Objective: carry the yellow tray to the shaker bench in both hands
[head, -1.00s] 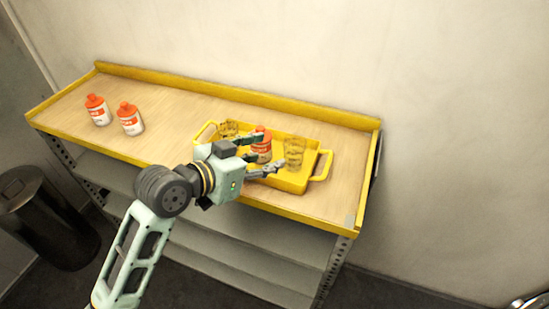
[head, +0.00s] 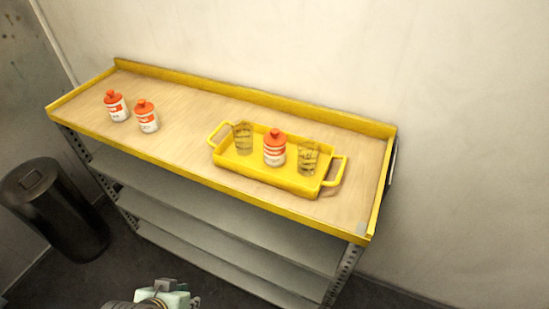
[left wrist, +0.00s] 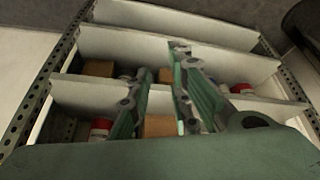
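The yellow tray (head: 262,173) with a handle at each end rests on the wooden top of the shelf unit, right of its middle. In it an orange-capped white bottle (head: 275,148) stands between two clear amber-tinted glasses (head: 243,138) (head: 308,158). My left gripper is low at the bottom edge of the head view, where only part of its mint wrist shows, well apart from the tray. In the left wrist view its two fingers (left wrist: 162,62) are spread with nothing held between them, in front of the lower shelves. My right gripper is not in view. The shaker bench cannot be identified.
Two more orange-capped bottles (head: 117,106) (head: 147,116) stand at the left of the yellow-edged top (head: 190,130). A dark bin (head: 55,210) stands on the floor at left. The lower shelves hold cardboard boxes (left wrist: 98,68) and red-topped containers (left wrist: 101,128).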

